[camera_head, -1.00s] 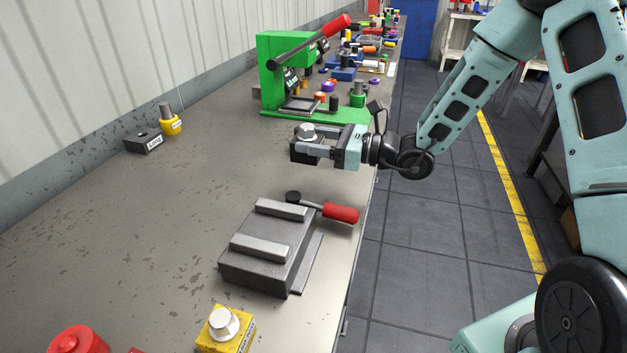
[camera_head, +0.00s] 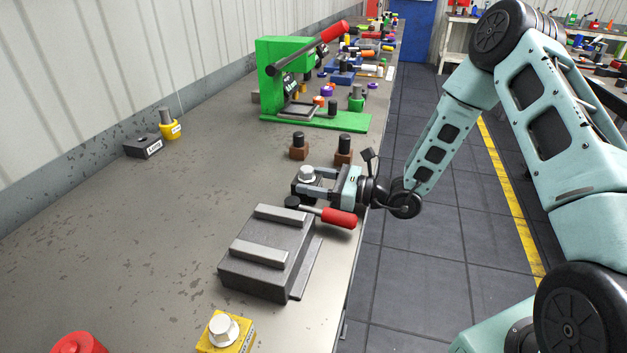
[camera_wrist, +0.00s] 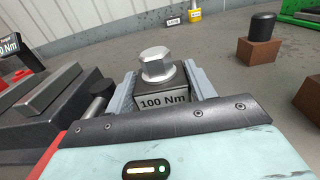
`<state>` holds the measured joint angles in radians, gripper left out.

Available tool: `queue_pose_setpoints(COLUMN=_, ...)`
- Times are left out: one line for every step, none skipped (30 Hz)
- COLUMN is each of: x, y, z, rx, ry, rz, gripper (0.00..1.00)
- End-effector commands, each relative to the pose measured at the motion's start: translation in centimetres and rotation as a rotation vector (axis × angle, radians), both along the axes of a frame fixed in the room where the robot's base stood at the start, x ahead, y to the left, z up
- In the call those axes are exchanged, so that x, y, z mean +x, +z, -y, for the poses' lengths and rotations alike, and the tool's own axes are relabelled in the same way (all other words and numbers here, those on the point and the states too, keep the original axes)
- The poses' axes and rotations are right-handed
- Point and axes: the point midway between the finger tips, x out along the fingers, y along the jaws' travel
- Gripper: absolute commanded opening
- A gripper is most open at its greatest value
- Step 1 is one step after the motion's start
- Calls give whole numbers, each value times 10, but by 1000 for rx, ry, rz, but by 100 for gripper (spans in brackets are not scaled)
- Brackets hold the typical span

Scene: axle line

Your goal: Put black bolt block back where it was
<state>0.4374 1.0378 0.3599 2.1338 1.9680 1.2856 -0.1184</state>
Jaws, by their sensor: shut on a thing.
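The black bolt block (camera_head: 304,188), with a silver hex bolt on top, is between the fingers of my gripper (camera_head: 316,185). In the wrist view the block (camera_wrist: 160,98) is upright, carries the label "100 Nm", and has a finger on each side. My gripper is shut on it just behind the grey vise-like fixture (camera_head: 268,250), close to that fixture's red-handled lever (camera_head: 338,217). I cannot tell whether the block's underside touches the bench.
Two brown blocks with black knobs (camera_head: 299,147) (camera_head: 344,150) stand behind my gripper. A green press (camera_head: 300,85) stands farther back. A yellow bolt block (camera_head: 226,334) is at the front. A dark labelled block (camera_head: 143,146) and yellow weight (camera_head: 169,127) are by the wall. The bench's left-middle is clear.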

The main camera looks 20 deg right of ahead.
Motion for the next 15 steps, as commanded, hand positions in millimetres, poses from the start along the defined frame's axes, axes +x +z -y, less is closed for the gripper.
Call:
queue_pose_setpoints(x=0, y=1, z=0, rx=2, ry=0, rz=3, gripper=9)
queue_pose_setpoints(x=0, y=0, z=0, rx=2, ry=0, rz=3, gripper=9)
queue_pose_setpoints(x=0, y=-1, z=0, rx=2, ry=0, rz=3, gripper=9)
queue_pose_setpoints(x=0, y=-2, z=0, rx=2, ry=0, rz=3, gripper=9)
queue_pose_setpoints(x=0, y=-3, z=0, rx=0, ry=0, rz=0, gripper=57)
queue_pose_setpoints(x=0, y=-2, z=0, rx=0, ry=0, rz=0, gripper=68)
queue_pose_setpoints(x=0, y=-2, z=0, rx=0, ry=0, rz=0, gripper=76)
queue_pose_setpoints(x=0, y=-2, z=0, rx=0, ry=0, rz=0, gripper=76)
queue_pose_setpoints(x=0, y=-2, z=0, rx=0, ry=0, rz=0, gripper=76)
queue_pose_setpoints(x=0, y=-2, z=0, rx=0, ry=0, rz=0, gripper=76)
queue_pose_setpoints(x=0, y=-2, z=0, rx=0, ry=0, rz=0, gripper=76)
queue_pose_setpoints(x=0, y=-2, z=0, rx=0, ry=0, rz=0, gripper=76)
queue_pose_setpoints(x=0, y=-2, z=0, rx=0, ry=0, rz=0, gripper=76)
queue_pose_setpoints(x=0, y=-2, z=0, rx=0, ry=0, rz=0, gripper=76)
queue_pose_setpoints(x=0, y=-2, z=0, rx=0, ry=0, rz=0, gripper=76)
